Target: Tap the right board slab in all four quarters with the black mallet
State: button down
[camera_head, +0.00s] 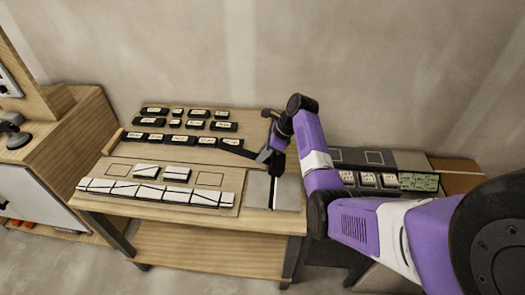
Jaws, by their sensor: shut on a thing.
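A grey board with two slabs lies at the front right of the wooden table, with a thin gap between them. The right board slab (289,194) is flat grey; the left slab (258,188) lies beside it. My gripper (266,156) is over the back of this board, seen from behind my purple arm. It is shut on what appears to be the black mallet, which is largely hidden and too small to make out. I cannot tell whether the mallet touches a slab.
Several black labelled blocks (185,125) stand in rows at the back of the table. White slabs (150,190) lie in a row on a front board. A lower dark bench (410,161) with white and green pieces stands to the right. A wooden cabinet (70,125) stands left.

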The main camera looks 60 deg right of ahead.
notch_tip(320, 180, down, 5)
jog(key=b, duration=0.3)
jog(key=shift+r+b, duration=0.2)
jog(key=shift+b, duration=0.1)
notch_tip(320, 180, up, 5)
jog(key=p, duration=0.5)
jog(key=shift+f, duration=0.15)
notch_tip(320, 180, down, 5)
jog(key=shift+r+b, duration=0.1)
jog(key=shift+b, duration=1.1)
notch_tip(320, 180, up, 3)
jog(key=p, duration=0.3)
jog(key=shift+r, duration=0.15)
jog(key=shift+r+b, duration=0.3)
jog(key=shift+r, duration=0.6)
